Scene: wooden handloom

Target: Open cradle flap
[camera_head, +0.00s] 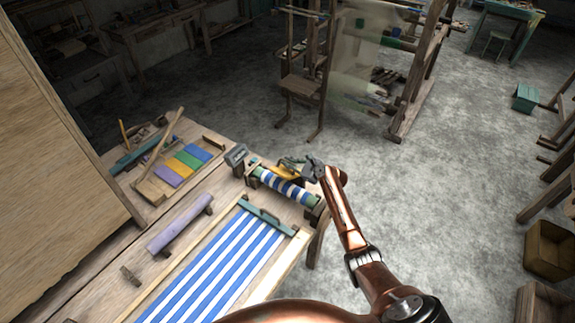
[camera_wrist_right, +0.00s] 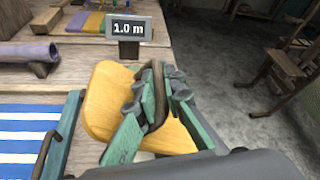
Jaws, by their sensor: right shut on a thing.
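The cradle flap, a yellow wooden board (camera_wrist_right: 105,88), lies under my right gripper (camera_wrist_right: 155,85) in the wrist view, and it looks tilted. The gripper's teal fingers are closed around a dark curved handle (camera_wrist_right: 158,112) over the board; the exact contact is partly hidden by the fingers. In the head view the right gripper (camera_head: 293,164) is at the far side of the blue-and-white cloth roll (camera_head: 284,188), which lies in its cradle. Only a little of the yellow flap (camera_head: 282,174) shows there. My left gripper is not in view.
A display reading "1.0 m" (camera_wrist_right: 128,29) stands close to the flap. Striped cloth (camera_head: 218,265) on the bench runs toward a teal bar (camera_head: 265,217). Open floor (camera_head: 440,190) is right of the bench.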

